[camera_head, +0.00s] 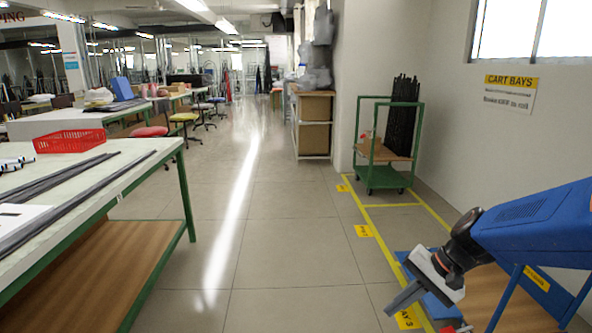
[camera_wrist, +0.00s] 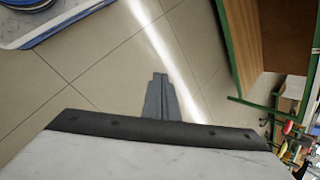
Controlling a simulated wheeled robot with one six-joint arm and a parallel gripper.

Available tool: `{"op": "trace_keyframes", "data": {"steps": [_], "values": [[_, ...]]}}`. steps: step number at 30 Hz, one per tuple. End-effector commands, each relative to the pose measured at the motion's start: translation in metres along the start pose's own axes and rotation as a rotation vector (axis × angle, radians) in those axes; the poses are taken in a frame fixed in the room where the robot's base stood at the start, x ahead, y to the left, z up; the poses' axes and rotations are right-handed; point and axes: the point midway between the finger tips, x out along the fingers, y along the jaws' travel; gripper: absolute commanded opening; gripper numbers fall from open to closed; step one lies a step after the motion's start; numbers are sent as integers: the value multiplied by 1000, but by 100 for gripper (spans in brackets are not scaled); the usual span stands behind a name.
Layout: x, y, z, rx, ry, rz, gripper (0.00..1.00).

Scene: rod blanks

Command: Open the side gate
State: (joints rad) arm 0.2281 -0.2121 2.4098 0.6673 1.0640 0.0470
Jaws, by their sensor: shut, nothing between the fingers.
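My gripper (camera_head: 392,308) is at the lower right of the head view, with its grey fingers together and empty, pointing down and left. It also shows in the wrist view (camera_wrist: 162,80), over bare floor. A blue-framed cart (camera_head: 578,303) with a brown wooden deck stands in the marked bay at the lower right, partly hidden by my arm. A yellow label sits on its blue rail. A blue panel (camera_head: 441,309) shows low behind my gripper. I cannot tell whether it is the side gate, or whether the gate is open.
A green cart (camera_head: 384,181) with dark rods stands farther back by the wall. A green-legged table (camera_head: 150,151) with a red basket (camera_head: 70,141) and long dark strips stands at the left. The tiled aisle between them is clear. Yellow lines mark the bays.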

Motion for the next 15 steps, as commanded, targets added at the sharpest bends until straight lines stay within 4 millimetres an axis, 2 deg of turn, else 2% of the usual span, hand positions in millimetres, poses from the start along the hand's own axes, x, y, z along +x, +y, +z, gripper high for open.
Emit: {"op": "trace_keyframes", "data": {"steps": [1, 6, 15], "values": [[-5, 3, 11, -49, 23, 25, 0], [-20, 21, 39, -203, 97, 117, 0], [-50, 54, 75, -464, 249, 271, 0]]}}
